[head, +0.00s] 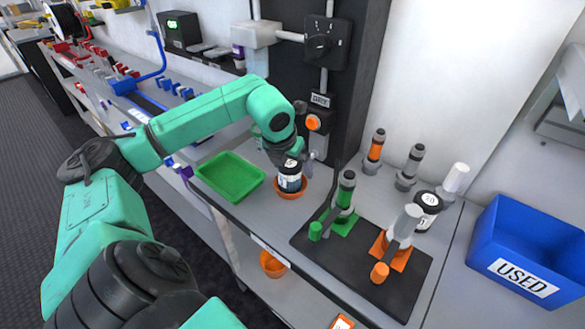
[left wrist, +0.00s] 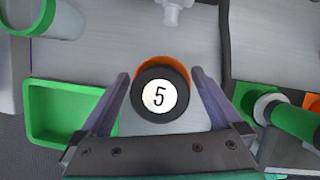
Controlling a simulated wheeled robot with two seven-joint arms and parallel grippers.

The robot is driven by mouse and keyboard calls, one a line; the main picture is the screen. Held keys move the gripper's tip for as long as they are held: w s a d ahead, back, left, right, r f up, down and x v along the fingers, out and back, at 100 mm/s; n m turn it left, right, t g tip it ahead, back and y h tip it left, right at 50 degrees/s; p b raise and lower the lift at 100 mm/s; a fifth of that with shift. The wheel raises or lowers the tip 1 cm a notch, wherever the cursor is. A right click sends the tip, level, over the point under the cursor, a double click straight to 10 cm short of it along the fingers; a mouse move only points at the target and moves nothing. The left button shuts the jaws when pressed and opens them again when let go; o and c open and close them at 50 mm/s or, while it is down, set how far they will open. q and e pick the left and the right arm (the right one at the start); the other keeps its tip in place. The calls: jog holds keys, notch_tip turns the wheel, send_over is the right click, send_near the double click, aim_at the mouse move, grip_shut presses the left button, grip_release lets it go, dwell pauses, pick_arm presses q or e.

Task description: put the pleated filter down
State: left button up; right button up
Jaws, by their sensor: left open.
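A dark-capped cylinder (head: 290,178) with a pale label stands upright in a small orange dish (head: 291,193) on the grey bench. In the left wrist view, its round top (left wrist: 160,94) bears a white disc marked 5, and part of the orange dish (left wrist: 160,62) shows behind it. I cannot tell from its sides whether it is the pleated filter; no pleats show. My left gripper (head: 300,164) is over it from above. In the left wrist view, the open fingers (left wrist: 160,75) stand on either side of it, with gaps visible. My right gripper is not seen.
A green tray (head: 230,176) lies left of the dish. A black mat (head: 335,262) with green-handled and orange-handled fittings lies to the right. A blue bin (head: 530,250) marked USED is at far right.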

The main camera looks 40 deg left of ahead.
pick_arm(q)
jog(key=v, duration=1.1)
